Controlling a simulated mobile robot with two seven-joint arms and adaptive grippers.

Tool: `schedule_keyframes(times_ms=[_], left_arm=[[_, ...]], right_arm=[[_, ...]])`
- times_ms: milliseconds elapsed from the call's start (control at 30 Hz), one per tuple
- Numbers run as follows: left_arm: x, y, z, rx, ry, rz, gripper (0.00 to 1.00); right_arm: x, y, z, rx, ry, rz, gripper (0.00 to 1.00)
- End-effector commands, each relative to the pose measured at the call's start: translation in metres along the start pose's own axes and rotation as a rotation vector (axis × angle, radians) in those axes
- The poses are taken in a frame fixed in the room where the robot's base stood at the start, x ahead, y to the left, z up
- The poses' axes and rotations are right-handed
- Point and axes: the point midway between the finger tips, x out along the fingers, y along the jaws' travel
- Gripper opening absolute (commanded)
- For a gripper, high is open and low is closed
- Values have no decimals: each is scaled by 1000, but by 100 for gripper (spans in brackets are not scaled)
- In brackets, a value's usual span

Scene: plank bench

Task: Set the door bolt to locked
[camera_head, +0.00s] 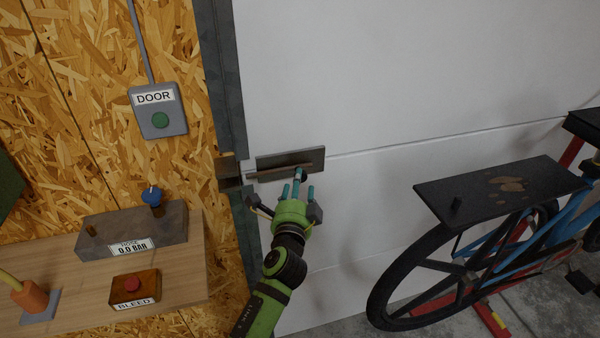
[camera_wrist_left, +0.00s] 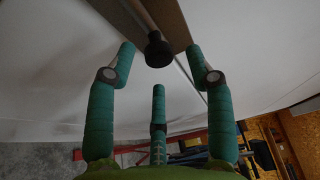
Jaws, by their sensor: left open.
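The door bolt (camera_head: 290,160) is a dark metal plate with a thin rod on the white door panel. Its rod runs left towards a brown keeper block (camera_head: 228,171) on the dark frame. I cannot tell whether the rod's end is inside the block. A black round knob (camera_wrist_left: 158,50) on the rod shows in the left wrist view; in the head view my fingers partly cover it. My left gripper (camera_head: 299,182), green with teal fingers, is open at the bolt. Its fingertips are spread around the knob, with no clear contact. My right gripper is not in view.
A bicycle (camera_head: 440,235) with a black tray (camera_head: 505,188) stands on the right. A wooden bench (camera_head: 60,275) on the left holds a hose box (camera_head: 130,228) and a bleed button box (camera_head: 135,287). A door button box (camera_head: 158,112) is on the chipboard wall.

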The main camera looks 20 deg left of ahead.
Motion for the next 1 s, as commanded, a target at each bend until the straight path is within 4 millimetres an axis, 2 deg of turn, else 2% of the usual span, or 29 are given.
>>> schedule_keyframes(times_ms=[100,300,633,667,700,767,800,1000], left_arm=[[19,-2,0,-3,0,1,53],[38,0,0,-3,0,1,53],[42,1,-1,-4,2,1,53],[42,1,-1,-4,2,2,49],[42,1,-1,-4,2,2,33],[42,1,-1,-4,2,2,9],[42,1,-1,-4,2,1,0],[42,0,-1,-5,2,-1,0]], right_arm=[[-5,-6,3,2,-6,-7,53],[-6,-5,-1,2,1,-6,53],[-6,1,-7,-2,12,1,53],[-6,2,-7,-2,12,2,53],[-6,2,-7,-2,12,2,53],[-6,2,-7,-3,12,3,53],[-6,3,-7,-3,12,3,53],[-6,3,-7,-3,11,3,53]])
